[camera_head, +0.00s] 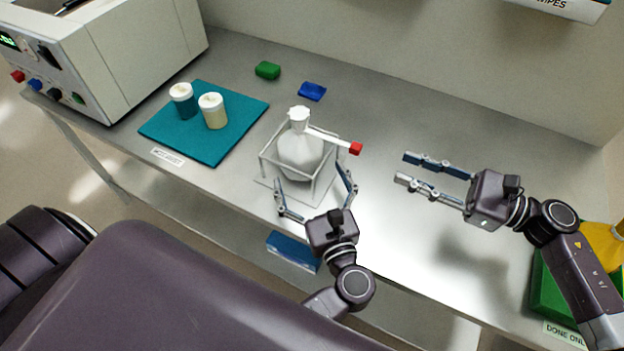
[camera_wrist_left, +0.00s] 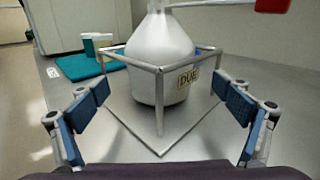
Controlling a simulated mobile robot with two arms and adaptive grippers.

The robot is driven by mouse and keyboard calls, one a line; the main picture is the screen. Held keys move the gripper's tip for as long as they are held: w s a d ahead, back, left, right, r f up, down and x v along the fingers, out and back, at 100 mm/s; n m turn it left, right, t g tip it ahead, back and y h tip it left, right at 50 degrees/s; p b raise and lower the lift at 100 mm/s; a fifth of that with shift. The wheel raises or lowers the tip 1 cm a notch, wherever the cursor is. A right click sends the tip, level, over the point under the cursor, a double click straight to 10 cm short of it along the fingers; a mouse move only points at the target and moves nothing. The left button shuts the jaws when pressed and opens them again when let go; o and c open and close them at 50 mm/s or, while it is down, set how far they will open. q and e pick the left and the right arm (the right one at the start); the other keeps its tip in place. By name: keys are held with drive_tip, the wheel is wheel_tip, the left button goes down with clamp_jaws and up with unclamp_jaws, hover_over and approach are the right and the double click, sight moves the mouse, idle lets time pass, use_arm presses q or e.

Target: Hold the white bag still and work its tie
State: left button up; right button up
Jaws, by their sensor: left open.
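The white bag (camera_head: 299,152) sits upright in a grey wire-frame stand (camera_head: 268,160) on the bench, its neck gathered at the top. A white tie (camera_head: 325,137) sticks out from the neck to the right and ends in a red tab (camera_head: 355,148). My left gripper (camera_head: 316,197) is open, its fingers on either side of the stand's near side. In the left wrist view the bag (camera_wrist_left: 160,62) stands between the open fingers, apart from them; the red tab is cut off at the top. My right gripper (camera_head: 406,168) is open and empty, right of the red tab.
A teal mat (camera_head: 236,112) with two white-lidded jars lies to the left, beside a beige instrument (camera_head: 140,60). A green block (camera_head: 267,70) and a blue block (camera_head: 312,91) lie behind the bag. A green bin (camera_head: 555,297) stands at the lower right. The bench's right middle is clear.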

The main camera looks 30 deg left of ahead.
use_arm(q)
drive_tip(key=x, duration=0.6)
drive_tip(key=c, duration=1.6)
